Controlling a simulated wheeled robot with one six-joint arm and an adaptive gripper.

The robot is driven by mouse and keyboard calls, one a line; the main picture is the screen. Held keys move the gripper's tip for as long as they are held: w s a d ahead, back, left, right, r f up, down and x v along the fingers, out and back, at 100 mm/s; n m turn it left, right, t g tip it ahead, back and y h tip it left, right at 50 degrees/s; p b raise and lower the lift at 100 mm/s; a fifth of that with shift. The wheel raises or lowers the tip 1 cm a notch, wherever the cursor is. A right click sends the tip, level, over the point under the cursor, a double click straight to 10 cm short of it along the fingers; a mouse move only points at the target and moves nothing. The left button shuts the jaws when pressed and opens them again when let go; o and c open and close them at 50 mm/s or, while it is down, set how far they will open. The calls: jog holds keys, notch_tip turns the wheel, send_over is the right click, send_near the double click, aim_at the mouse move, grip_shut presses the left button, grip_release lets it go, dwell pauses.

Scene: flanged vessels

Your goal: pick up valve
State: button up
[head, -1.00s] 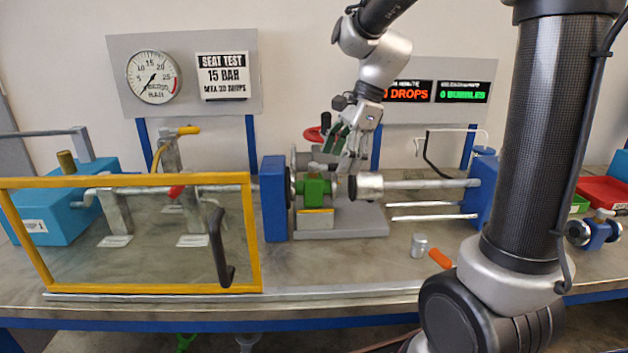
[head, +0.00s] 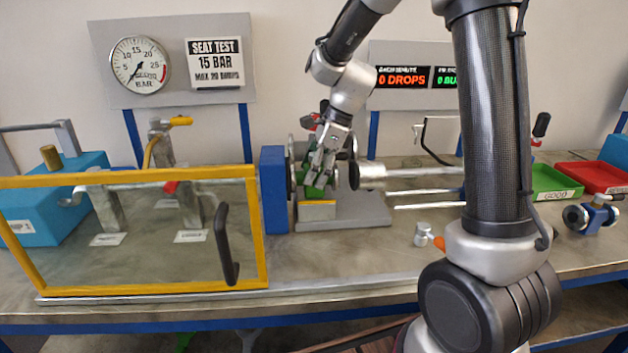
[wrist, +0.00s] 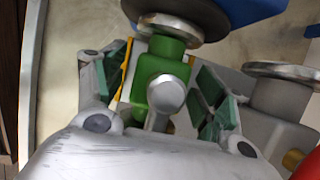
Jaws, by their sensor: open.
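The green valve (head: 312,190) sits in the test rig on a yellow-edged grey block, between the blue end plate and the clamp rod. In the wrist view the green valve body (wrist: 160,85) has a silver stem top and a flange at its upper end. My gripper (head: 319,172) is over the valve, reaching down. In the wrist view my gripper (wrist: 162,92) is open, with one green-padded finger on each side of the valve body. Gaps show between the pads and the body. The valve's lower part is hidden.
The blue end plate (head: 274,190) stands left of the valve, and the clamp rod (head: 410,172) lies to the right. A yellow-framed clear guard (head: 262,235) stands at the front left. A green tray (head: 556,184) and a red tray (head: 598,176) are at the right.

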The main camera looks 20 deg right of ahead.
grip_shut()
dwell(0.3)
jog(key=shift+r, duration=0.2)
